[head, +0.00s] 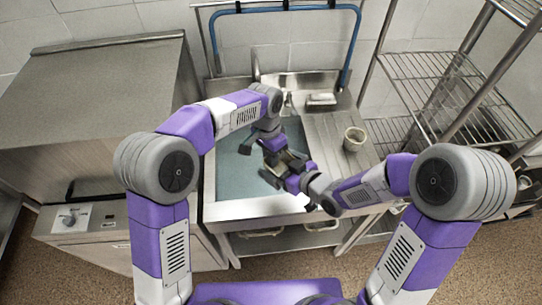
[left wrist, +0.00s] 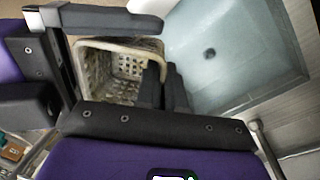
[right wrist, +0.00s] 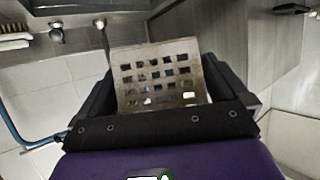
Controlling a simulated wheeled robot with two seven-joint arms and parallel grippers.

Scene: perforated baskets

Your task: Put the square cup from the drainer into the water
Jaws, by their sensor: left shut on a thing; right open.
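The square cup (head: 293,161) is a beige perforated basket held over the sink, partly hidden by my grippers in the head view. In the left wrist view the cup (left wrist: 125,66) shows its open top and holed walls. My left gripper (left wrist: 165,75) is shut on the cup's wall, its two fingers close together at the rim. My right gripper (right wrist: 160,85) is open, with its fingers on either side of the cup's perforated wall (right wrist: 160,73). Whether those fingers touch it is unclear. The sink's water (head: 232,178) is blue-grey and lies below both grippers.
A round beige cup (head: 354,139) stands on the ribbed drainer (head: 335,125) right of the sink. A blue hose frame (head: 350,50) and a tap rise behind. Wire shelves (head: 415,70) stand at right, a metal cabinet (head: 110,85) at left.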

